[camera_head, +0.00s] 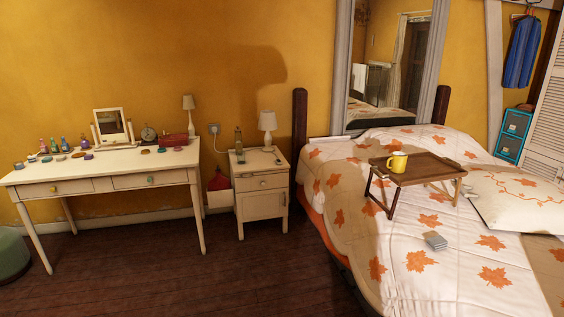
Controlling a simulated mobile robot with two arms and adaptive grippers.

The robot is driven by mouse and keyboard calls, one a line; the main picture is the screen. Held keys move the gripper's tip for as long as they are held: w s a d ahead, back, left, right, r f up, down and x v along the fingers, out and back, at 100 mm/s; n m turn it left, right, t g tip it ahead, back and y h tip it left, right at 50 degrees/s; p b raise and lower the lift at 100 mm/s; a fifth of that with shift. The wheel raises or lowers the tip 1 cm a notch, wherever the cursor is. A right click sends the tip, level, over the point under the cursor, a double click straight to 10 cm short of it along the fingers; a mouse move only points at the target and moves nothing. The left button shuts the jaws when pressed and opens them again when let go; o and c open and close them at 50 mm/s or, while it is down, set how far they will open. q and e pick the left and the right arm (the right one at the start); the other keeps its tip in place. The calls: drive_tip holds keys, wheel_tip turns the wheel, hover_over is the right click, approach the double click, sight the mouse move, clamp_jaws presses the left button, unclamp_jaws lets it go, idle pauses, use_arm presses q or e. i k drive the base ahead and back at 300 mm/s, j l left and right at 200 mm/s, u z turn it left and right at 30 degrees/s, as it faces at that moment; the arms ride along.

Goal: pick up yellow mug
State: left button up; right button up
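The yellow mug (397,162) stands upright on a brown wooden bed tray (430,174), near the tray's left side. The mug's handle points to the left. The tray stands on short folding legs on the bed (450,270), which has a white cover with orange maple leaves. Neither of my grippers shows in the head view.
A pillow (520,200) lies at the right. A white nightstand (262,190) with a lamp and bottle stands left of the bed. A white dressing table (100,175) is further left. Floor (200,275) before them is clear.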

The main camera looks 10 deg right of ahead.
sight(398, 160)
drive_tip(key=i+z, duration=0.3)
drive_tip(key=i, duration=0.3)
drive_tip(key=i+z, duration=0.3)
drive_tip(key=i, duration=0.25)
drive_tip(key=i+j+z, duration=0.3)
drive_tip(key=i, duration=0.25)
